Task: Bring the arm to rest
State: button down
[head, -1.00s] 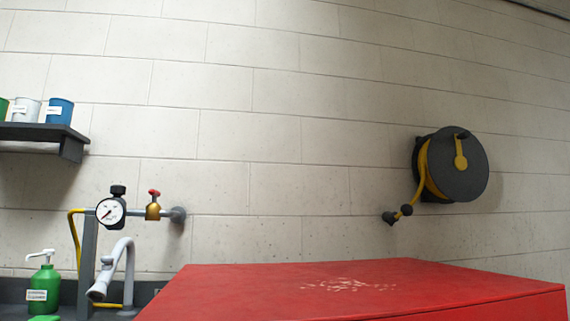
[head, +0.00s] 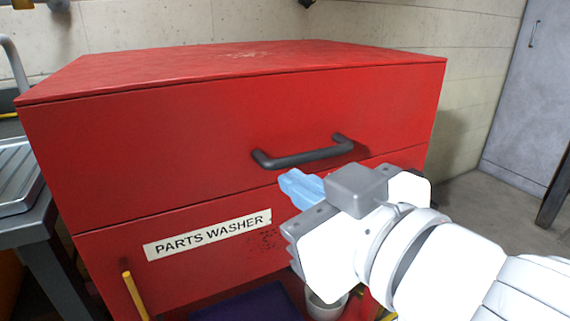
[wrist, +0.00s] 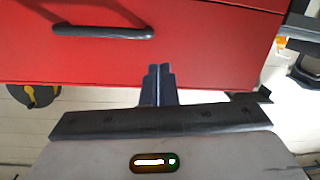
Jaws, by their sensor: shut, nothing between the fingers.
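My gripper (head: 284,182) is in front of the red parts washer in the head view, just below and right of its dark handle. Its pale blue fingers point left toward the washer's front. In the wrist view the gripper's fingers (wrist: 158,72) look dark and lie side by side, shut with nothing between them. The red parts washer (head: 130,140) has its lid down and a white label on its lower front. The dark handle (head: 300,158) is apart from the fingers; it also shows at the upper left of the wrist view (wrist: 100,31).
A grey sink counter (head: 15,180) stands at the left. A yellow bar (head: 134,296) stands at the washer's lower front. A whitish pot (head: 326,307) sits below my gripper. A grey door (head: 512,110) and open floor (head: 465,200) are at the right.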

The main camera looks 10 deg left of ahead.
jog(key=w+r+m+g+h+p, duration=0.1)
jog(key=w+r+m+h+p, duration=0.15)
jog(key=w+r+p, duration=0.6)
jog(key=w+r+m+g+h+p, duration=0.1)
jog(key=w+r+m+h+p, duration=0.2)
jog(key=r+p, duration=1.05)
jog(key=w+d+f+g+h+p, duration=0.25)
jog(key=d+f+h+p, duration=0.35)
jog(key=d+f, duration=0.55)
jog(key=s+d+f+m+g+p, duration=0.2)
jog(key=s+d+m+g+p, duration=0.2)
jog(key=s+d+p, duration=0.3)
jog(key=d+m+p, duration=0.1)
jog(key=d+p, duration=0.1)
jog(key=shift+s+d+f+m+g, duration=0.35)
jog(key=shift+s+f, duration=0.05)
jog(key=shift+a, duration=0.2)
